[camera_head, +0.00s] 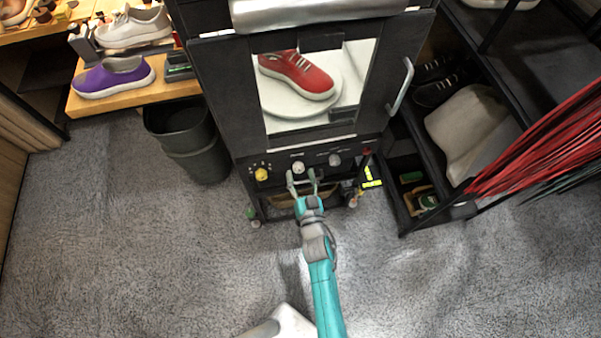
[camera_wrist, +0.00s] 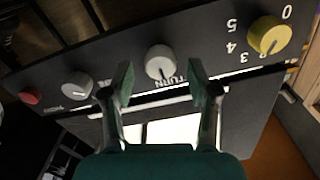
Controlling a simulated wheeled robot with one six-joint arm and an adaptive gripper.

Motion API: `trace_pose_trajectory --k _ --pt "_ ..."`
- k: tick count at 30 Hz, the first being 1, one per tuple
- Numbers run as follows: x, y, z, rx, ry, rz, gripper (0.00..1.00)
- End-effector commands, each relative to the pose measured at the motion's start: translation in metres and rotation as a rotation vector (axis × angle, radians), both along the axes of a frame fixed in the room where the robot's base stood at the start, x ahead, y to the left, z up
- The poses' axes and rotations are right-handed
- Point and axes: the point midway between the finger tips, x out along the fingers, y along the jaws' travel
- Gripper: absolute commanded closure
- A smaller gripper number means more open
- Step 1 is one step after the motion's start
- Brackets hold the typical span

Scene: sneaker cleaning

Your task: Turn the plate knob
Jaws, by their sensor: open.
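The control panel of the black cabinet (camera_head: 240,172) carries a row of knobs. The middle white knob (camera_head: 298,168), also in the wrist view (camera_wrist: 160,62), has lettering that reads TURN beside it, partly hidden by a finger. My gripper (camera_head: 302,178) is open in front of the panel. In the wrist view its two fingertips (camera_wrist: 162,82) frame the middle knob, one on each side; I cannot tell whether they touch it. A yellow knob (camera_head: 261,174) with numbers around it and a grey knob (camera_head: 335,160) sit to either side.
Above the panel, a red sneaker (camera_head: 298,75) stands on a round white plate (camera_head: 285,98) behind the cabinet door's window. A red button (camera_wrist: 30,96) is at the panel's end. A dark bin (camera_head: 188,140) stands left, a black shelf (camera_head: 520,60) right. The grey carpet in front is mostly clear.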

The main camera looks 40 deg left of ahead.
Motion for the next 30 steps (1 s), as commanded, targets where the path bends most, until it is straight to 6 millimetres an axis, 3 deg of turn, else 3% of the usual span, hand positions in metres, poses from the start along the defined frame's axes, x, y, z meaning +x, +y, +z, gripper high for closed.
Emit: trace_pose_trajectory --k 13,14,21,30 --pt "0.0074 0.0085 0.0 0.0 0.0 0.0 0.41" --pt "0.0074 0.0085 0.0 0.0 0.0 0.0 0.43" --pt "0.0073 0.0085 0.0 0.0 0.0 0.0 1.0" --pt "0.0073 0.0085 0.0001 -0.018 -0.021 0.0 1.0"
